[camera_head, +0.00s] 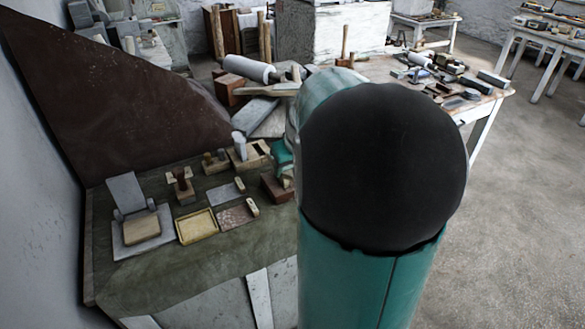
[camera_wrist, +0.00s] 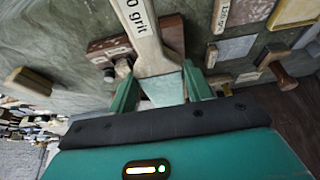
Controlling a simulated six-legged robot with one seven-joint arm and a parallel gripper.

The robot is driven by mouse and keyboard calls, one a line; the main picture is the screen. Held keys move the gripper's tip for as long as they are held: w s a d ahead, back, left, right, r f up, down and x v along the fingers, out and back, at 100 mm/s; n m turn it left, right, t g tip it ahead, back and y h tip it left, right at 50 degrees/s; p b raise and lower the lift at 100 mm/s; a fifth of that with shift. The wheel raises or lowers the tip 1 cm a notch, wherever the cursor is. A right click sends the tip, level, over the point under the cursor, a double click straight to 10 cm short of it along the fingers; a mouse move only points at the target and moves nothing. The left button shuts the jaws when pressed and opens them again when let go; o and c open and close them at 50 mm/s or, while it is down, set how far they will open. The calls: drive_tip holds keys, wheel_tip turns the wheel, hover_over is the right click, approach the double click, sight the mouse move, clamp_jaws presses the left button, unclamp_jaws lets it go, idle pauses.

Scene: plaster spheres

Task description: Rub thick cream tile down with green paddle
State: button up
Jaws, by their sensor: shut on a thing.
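The thick cream tile (camera_head: 142,229) lies flat on a grey slab at the left of the bench in the head view. In the wrist view my gripper (camera_wrist: 160,95) is shut on a paddle with a pale wooden body marked "0 grit" and a pale green end, which I take as the green paddle (camera_wrist: 147,38). The paddle is above or against a dark red-brown block (camera_wrist: 108,50); contact cannot be told. In the head view my own arm hides most of the gripper and the paddle.
Beside the tile is a shallow cream tray (camera_head: 197,227). A grey paddle (camera_head: 224,192) and a reddish paddle (camera_head: 238,215) lie right of it. A wooden knobbed tool (camera_head: 182,186) stands behind. A grey upright plate (camera_head: 125,193) rises behind the tile. The bench front is clear.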

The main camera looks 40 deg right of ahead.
drive_tip(key=shift+w+d+f, duration=0.1)
drive_tip(key=shift+w+d, duration=0.05)
drive_tip(key=shift+w, duration=0.4)
drive_tip(key=shift+w+d, duration=0.1)
drive_tip(key=shift+w, duration=0.45)
drive_tip(key=shift+s+a, duration=0.2)
drive_tip(key=shift+s, duration=0.5)
drive_tip(key=shift+s+a, duration=0.2)
drive_tip(key=shift+s, duration=0.55)
drive_tip(key=shift+s+a, duration=0.2)
drive_tip(key=shift+s, duration=0.5)
drive_tip(key=shift+w+d+r, duration=0.15)
drive_tip(key=shift+w+r, duration=0.25)
drive_tip(key=shift+w, duration=0.15)
drive_tip(key=shift+w+d+r, duration=0.15)
drive_tip(key=shift+w+r, duration=0.2)
drive_tip(key=shift+w, duration=0.2)
drive_tip(key=shift+r, duration=1.3)
